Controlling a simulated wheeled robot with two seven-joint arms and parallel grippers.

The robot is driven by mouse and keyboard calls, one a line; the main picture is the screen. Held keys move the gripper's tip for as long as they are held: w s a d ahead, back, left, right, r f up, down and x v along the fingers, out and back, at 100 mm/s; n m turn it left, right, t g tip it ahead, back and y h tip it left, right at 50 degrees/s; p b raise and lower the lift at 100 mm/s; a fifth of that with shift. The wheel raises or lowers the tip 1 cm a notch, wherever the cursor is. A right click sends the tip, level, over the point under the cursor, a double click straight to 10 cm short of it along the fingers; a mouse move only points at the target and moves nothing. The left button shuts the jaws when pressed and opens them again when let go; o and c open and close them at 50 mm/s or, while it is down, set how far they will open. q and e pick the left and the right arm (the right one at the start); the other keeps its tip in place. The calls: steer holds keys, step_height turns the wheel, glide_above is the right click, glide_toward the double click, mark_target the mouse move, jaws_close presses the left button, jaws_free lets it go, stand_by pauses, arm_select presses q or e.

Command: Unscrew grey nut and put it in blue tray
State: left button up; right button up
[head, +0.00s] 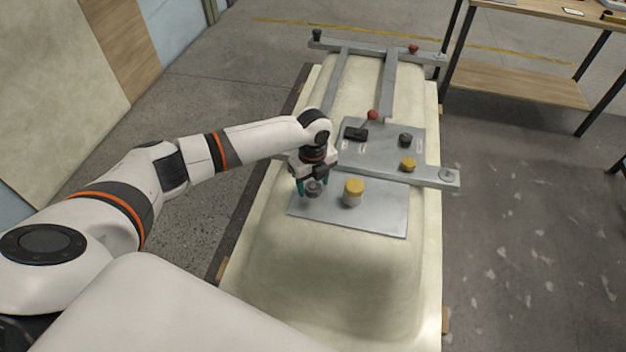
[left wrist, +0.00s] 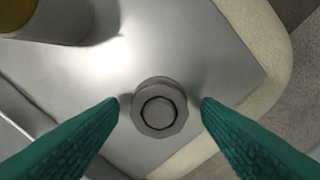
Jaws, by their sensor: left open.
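The grey nut (head: 314,189) sits on the flat metal plate (head: 384,216) on top of the cream tub shell. In the left wrist view the grey nut (left wrist: 158,108) has a faceted outline and a round centre, and shows between the two teal fingertips. My left gripper (head: 312,186) points down over it, with one finger on each side. It is open, with a visible gap between each fingertip and the nut. My right gripper is not in view. I see no tray that is clearly blue.
A yellow-capped post (head: 354,191) stands close to the right of the left gripper. Behind it are a crossbar (head: 433,176), a yellow knob (head: 408,164), a dark knob (head: 405,140) and a red knob (head: 373,115). A wooden-topped table (head: 545,14) stands at the upper right.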

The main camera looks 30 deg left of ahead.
arm_select(q)
steer(key=shift+p, duration=0.3)
stand_by(0.5)
steer(key=shift+c, duration=0.4)
steer(key=c, duration=0.9)
steer(key=shift+r+n+p, duration=0.15)
steer(key=shift+n+p, duration=0.35)
steer(key=shift+p, duration=0.15)
steer(key=shift+n+p, duration=2.3)
steer(key=shift+n, duration=0.8)
steer(key=n+p, duration=0.3)
steer(key=n, duration=0.1)
steer(key=shift+n, duration=1)
